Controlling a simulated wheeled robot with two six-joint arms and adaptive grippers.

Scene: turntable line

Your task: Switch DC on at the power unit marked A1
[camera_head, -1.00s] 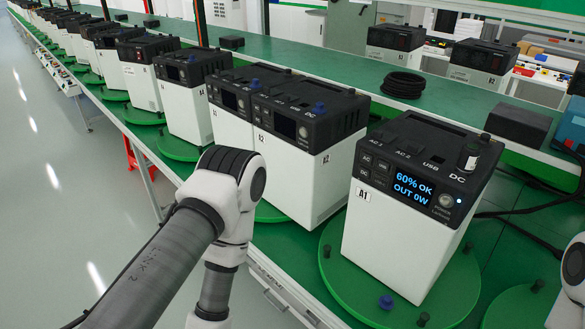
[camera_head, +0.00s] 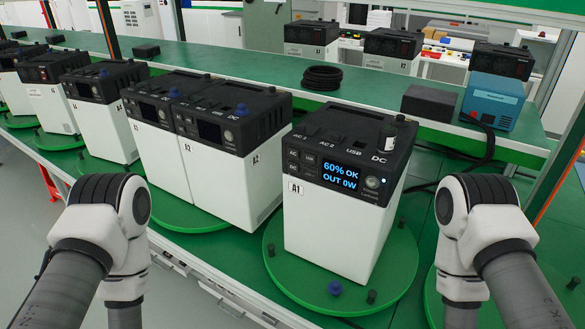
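The power unit marked A1 (camera_head: 330,225) stands upright on a round green turntable (camera_head: 283,278), a white box with a black top. Its screen (camera_head: 339,177) reads "60% OK" and "OUT 0W". Left of the screen are small dark buttons, among them one marked AC and, below it, one marked DC (camera_head: 292,168). A round knob (camera_head: 373,182) with a small lit dot sits right of the screen. A small black-and-white cylinder (camera_head: 388,136) stands at the DC end of its top. My arms show at both sides of A1, apart from it. Neither gripper is in view.
A black coil (camera_head: 322,77), a black box (camera_head: 429,103) and a blue box (camera_head: 493,100) sit on the raised shelf behind. Blue and black pegs (camera_head: 335,288) stand on A1's turntable.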

